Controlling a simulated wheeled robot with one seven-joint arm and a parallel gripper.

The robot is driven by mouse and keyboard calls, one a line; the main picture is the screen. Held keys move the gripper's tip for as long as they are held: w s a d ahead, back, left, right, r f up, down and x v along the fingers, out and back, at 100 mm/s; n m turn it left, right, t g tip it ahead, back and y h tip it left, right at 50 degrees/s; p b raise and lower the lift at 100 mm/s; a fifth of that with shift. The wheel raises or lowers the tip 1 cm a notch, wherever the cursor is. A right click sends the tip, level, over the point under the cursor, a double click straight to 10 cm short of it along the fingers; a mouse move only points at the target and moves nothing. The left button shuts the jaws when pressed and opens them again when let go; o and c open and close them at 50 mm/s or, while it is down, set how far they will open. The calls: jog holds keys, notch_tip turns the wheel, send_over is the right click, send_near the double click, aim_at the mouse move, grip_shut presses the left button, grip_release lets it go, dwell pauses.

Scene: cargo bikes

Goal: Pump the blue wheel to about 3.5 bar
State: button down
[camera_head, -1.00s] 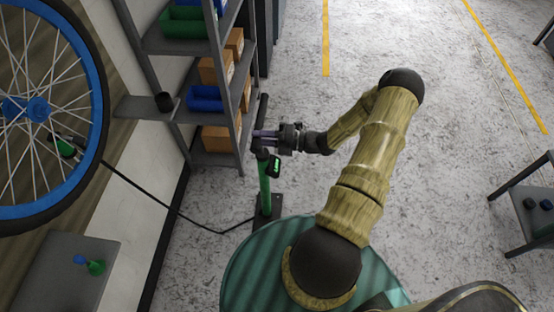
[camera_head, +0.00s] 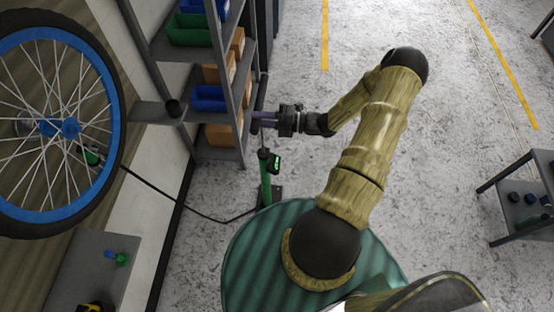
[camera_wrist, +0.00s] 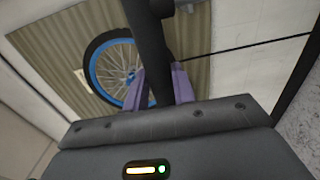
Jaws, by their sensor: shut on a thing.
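The blue wheel (camera_head: 117,105), with a black tyre, is mounted upright at the left; it also shows in the wrist view (camera_wrist: 94,66). A green pump head (camera_head: 88,157) sits at its lower rim, and a black hose (camera_head: 180,206) runs from there to the floor pump. The green floor pump (camera_head: 266,187) stands on the floor, with a small lit gauge (camera_head: 275,163) too small to read. My gripper (camera_head: 262,119) is shut on the black pump handle (camera_head: 262,93), above the pump body. In the wrist view the purple fingers (camera_wrist: 160,88) flank the dark handle bar (camera_wrist: 153,45).
A grey shelf (camera_head: 235,90) with bins and boxes stands just behind the pump. A grey bench (camera_head: 85,275) with a small blue-and-green part (camera_head: 117,258) is at lower left. A dark table (camera_head: 520,180) is at the right. Open floor (camera_head: 420,150) lies between.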

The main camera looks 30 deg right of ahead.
notch_tip(320, 180, down, 26)
jog(key=b, duration=1.7)
notch_tip(320, 180, up, 26)
jog(key=p, duration=2.1)
jog(key=shift+r+p, duration=0.25)
jog(key=shift+p, duration=0.1)
jog(key=shift+f, duration=0.25)
